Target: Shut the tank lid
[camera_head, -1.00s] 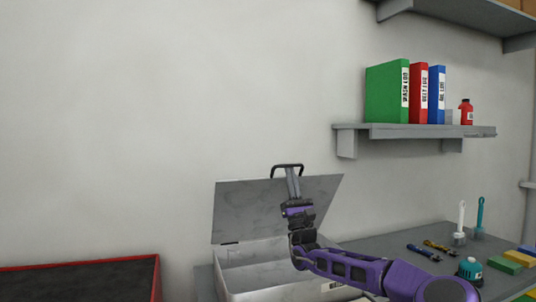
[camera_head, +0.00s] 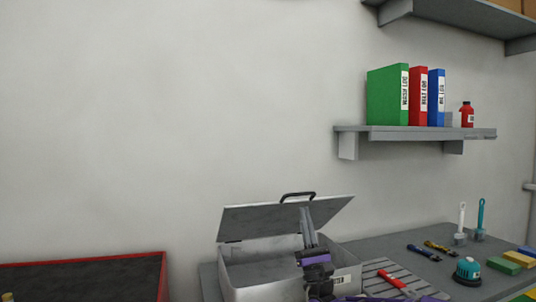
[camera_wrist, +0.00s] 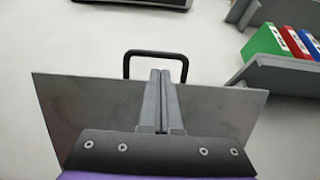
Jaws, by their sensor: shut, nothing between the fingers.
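The tank (camera_head: 262,278) is a grey metal box at the bottom centre of the head view. Its lid (camera_head: 265,219) is hinged on the tank and stands partly open, tilted over the box with a gap at the front. A black handle (camera_head: 298,196) sits at the lid's raised edge. My gripper (camera_head: 306,212) is shut and empty, its fingers pointing up in front of the lid near the handle. In the wrist view, the closed fingers (camera_wrist: 161,76) overlap the lid (camera_wrist: 90,105) just below the handle (camera_wrist: 155,53). I cannot tell if they touch it.
A red-rimmed dark tray (camera_head: 80,280) is at left. A wall shelf (camera_head: 410,132) with binders is above.

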